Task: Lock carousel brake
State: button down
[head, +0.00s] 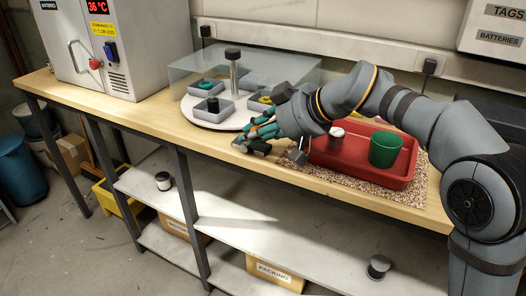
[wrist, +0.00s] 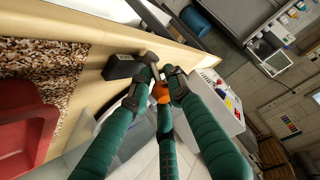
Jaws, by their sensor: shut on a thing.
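The carousel (head: 190,108) is a white round turntable on the wooden bench in the head view. It carries grey square bins and an upright post with a dark knob (head: 232,54). My gripper (head: 254,137), with green-padded fingers, is low at the carousel's front right edge. In the wrist view my gripper (wrist: 160,86) is closed around a small orange piece (wrist: 161,93), apparently the brake's handle. A dark grey bar (wrist: 152,61) is by the fingertips. A black block (wrist: 118,66) sits beside them on the bench. The fingers partly hide the orange piece, and I cannot tell the brake's position.
A red tray (head: 332,166) with a green cup (head: 385,148) and a small white-and-dark jar stands on a speckled mat (head: 408,193) right of my gripper. A clear cover (head: 300,73) surrounds the carousel's back. A white oven cabinet (head: 150,50) stands at the left.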

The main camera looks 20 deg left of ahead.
jog(key=shift+s+f+b, duration=0.25)
jog(key=shift+f+b, duration=0.1)
jog(key=shift+b, duration=0.4)
jog(key=c, duration=2.1)
grip_release()
jog(key=o, duration=0.5)
jog(key=shift+d+r, duration=0.15)
jog(key=shift+r, duration=0.05)
jog(key=shift+c, duration=0.2)
jog(key=shift+w, duration=0.1)
jog(key=v, duration=1.2)
jog(key=shift+d+f, duration=0.1)
jog(key=shift+f, duration=0.05)
